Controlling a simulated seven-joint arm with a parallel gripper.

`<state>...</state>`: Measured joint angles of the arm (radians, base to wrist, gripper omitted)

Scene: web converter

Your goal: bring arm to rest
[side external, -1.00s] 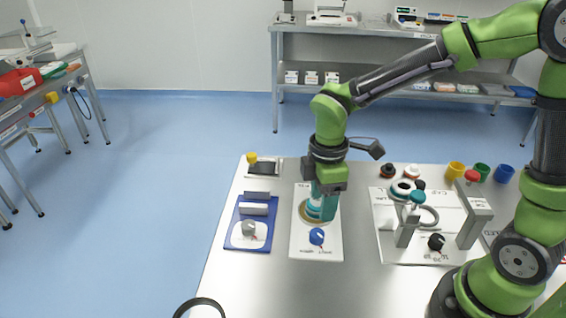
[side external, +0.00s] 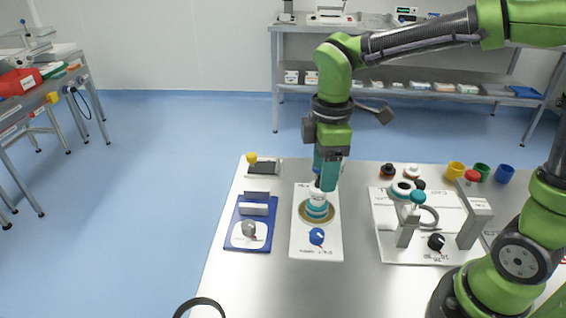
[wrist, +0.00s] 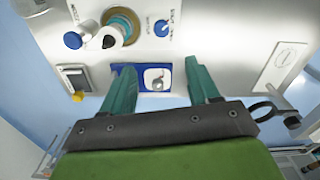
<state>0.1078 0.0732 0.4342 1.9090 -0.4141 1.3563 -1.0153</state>
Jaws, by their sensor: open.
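My gripper (side external: 328,186) hangs pointing down above the white panel, its teal fingers just above and slightly right of a white and teal stacked piece (side external: 317,207). That piece stands upright on a round brass-coloured plate (side external: 304,214) of the white panel (side external: 303,246). In the wrist view my gripper (wrist: 160,66) has its two teal fingers wide apart with nothing held between them. In the side view the fingers overlap, and the piece's top is close to the fingertips.
A blue knob (side external: 317,236) sits at the panel's front. A blue tray (side external: 232,240) lies to the left. A grey clamp-like fixture (side external: 476,215) and a black knob (side external: 436,242) stand to the right. Coloured cups (side external: 482,172) are at the back right. The table's front is mostly clear.

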